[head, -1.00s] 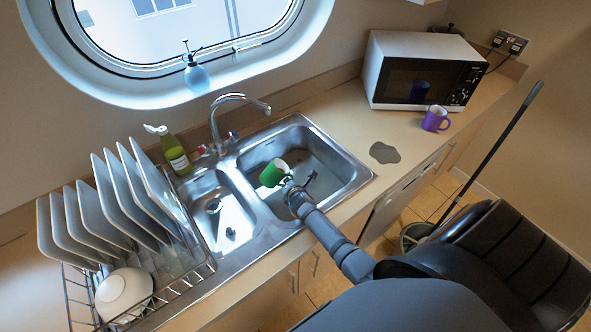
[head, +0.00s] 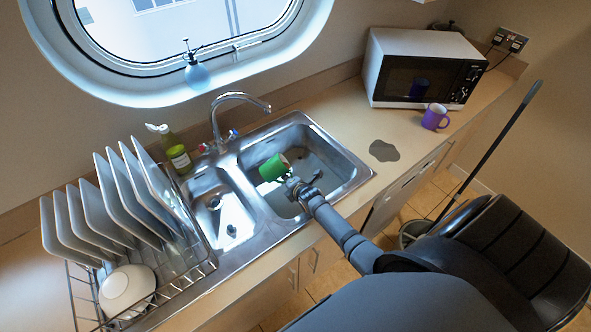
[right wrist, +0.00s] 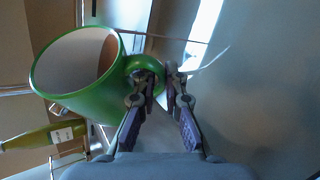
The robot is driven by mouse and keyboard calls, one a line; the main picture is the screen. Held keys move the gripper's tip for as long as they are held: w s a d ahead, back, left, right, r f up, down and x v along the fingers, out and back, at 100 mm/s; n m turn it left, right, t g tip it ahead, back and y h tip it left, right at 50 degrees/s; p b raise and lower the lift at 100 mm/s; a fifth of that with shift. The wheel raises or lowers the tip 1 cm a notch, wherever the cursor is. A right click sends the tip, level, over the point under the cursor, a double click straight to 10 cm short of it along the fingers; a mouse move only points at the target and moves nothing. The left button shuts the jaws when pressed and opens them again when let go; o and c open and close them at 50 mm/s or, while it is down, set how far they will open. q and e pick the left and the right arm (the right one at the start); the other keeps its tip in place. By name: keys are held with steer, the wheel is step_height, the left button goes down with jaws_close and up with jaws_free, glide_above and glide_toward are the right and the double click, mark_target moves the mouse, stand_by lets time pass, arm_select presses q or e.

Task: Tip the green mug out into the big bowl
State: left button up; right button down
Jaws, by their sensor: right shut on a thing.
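The green mug (head: 272,168) is in my right gripper (head: 293,184), above the big right-hand bowl (head: 338,165) of the steel sink. In the right wrist view the mug (right wrist: 92,98) shows its white inside with a brownish area in it; I cannot tell whether that is liquid. There my right gripper (right wrist: 160,76) is shut on the mug's green handle. My left gripper is not in view.
The tap (head: 238,98) stands behind the sink, with the small bowl (head: 225,215) at left. A plate rack (head: 150,300) holds several plates and a white bowl (head: 127,290). A green bottle (head: 179,157) stands behind. A purple mug (head: 435,117), microwave (head: 425,70) and grey puddle (head: 384,151) are at right.

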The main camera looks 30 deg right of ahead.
steer(key=shift+w+a+r+m+y+b, duration=0.15)
steer(key=shift+m+y+b, duration=0.2)
steer(key=shift+b, duration=0.4)
steer(key=shift+a+r+m+y+b, duration=0.2)
steer(key=shift+m+y+b, duration=0.2)
steer(key=shift+b, duration=0.35)
